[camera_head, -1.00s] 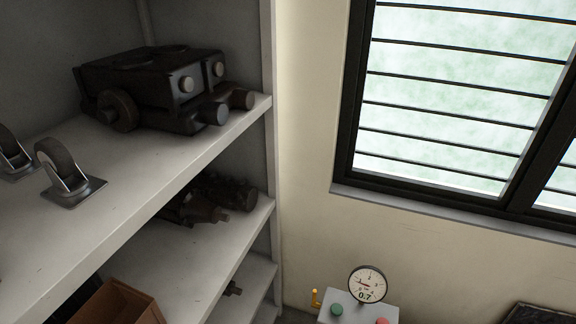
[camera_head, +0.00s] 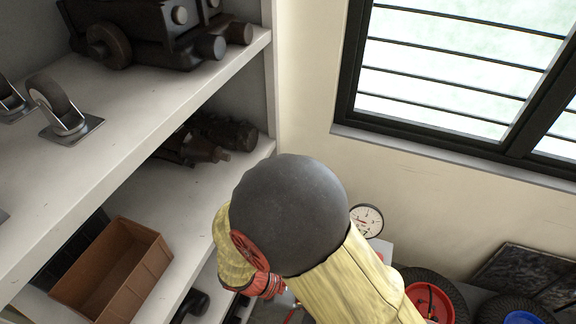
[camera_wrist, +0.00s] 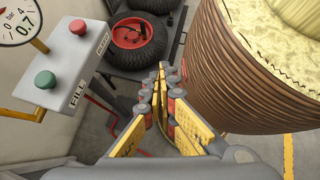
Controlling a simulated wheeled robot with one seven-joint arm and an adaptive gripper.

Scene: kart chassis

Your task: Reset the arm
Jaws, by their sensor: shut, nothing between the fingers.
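My gripper (camera_wrist: 163,75) shows in the wrist view with its yellow-padded fingers meeting at the tips. It is shut and holds nothing. In the head view my arm, with a dark rounded joint and a yellow cover, rises in the lower middle. The gripper itself cannot be made out clearly there.
In the wrist view, a control box (camera_wrist: 66,62) with green and red buttons and a gauge (camera_wrist: 17,20) stands left of the fingers. A red-hubbed tyre (camera_wrist: 150,44) lies beyond them. In the head view, shelves (camera_head: 110,107) with a brown bin (camera_head: 143,283) stand left; a window is right.

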